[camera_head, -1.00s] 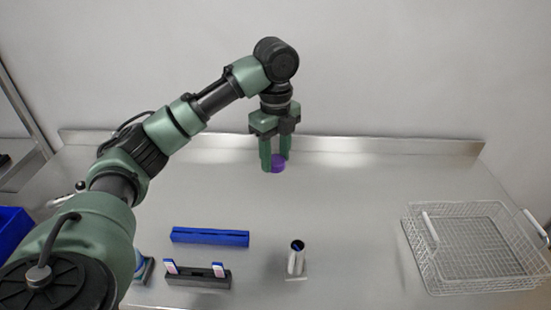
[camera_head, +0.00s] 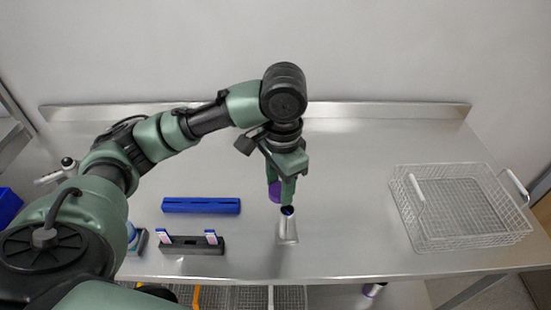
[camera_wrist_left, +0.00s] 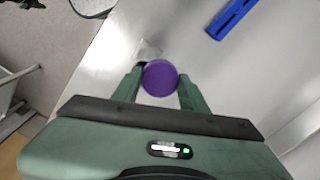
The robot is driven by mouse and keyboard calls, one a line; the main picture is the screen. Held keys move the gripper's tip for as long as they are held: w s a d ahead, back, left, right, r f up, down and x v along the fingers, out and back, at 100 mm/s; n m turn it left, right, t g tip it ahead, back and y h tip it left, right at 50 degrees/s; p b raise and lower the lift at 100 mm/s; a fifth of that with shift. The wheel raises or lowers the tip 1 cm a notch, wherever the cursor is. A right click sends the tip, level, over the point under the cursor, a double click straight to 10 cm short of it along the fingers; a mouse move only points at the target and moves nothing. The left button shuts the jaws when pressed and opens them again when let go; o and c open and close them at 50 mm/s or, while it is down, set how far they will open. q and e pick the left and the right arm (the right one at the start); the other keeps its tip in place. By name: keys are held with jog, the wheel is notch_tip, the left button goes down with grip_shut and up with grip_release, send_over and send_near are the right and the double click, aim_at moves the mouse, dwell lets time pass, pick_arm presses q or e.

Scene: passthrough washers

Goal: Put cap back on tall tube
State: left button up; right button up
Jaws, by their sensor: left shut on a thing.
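My left gripper (camera_head: 281,190) is shut on the purple cap (camera_head: 274,191) and holds it above the table. In the left wrist view the round purple cap (camera_wrist_left: 160,78) sits between the two green fingers. In the wrist view the tube is mostly hidden behind the cap. My right gripper is not in view.
A blue block (camera_head: 201,205) and a black rack (camera_head: 190,245) with small white-and-blue pieces stand left of the tube. A wire basket (camera_head: 462,207) is at the right. The table (camera_head: 350,160) is clear between tube and basket. Bins show below its front edge.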

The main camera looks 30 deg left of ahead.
pick_arm(q)
jog(key=s+d+n, duration=0.1)
jog(key=n, duration=0.1)
jog(key=s+d+f+n, duration=0.1)
jog(key=s, duration=0.1)
jog(key=s+d+n, duration=0.1)
jog(key=s+n, duration=0.1)
jog(key=shift+f+n, duration=0.2)
jog(key=shift+n, duration=0.1)
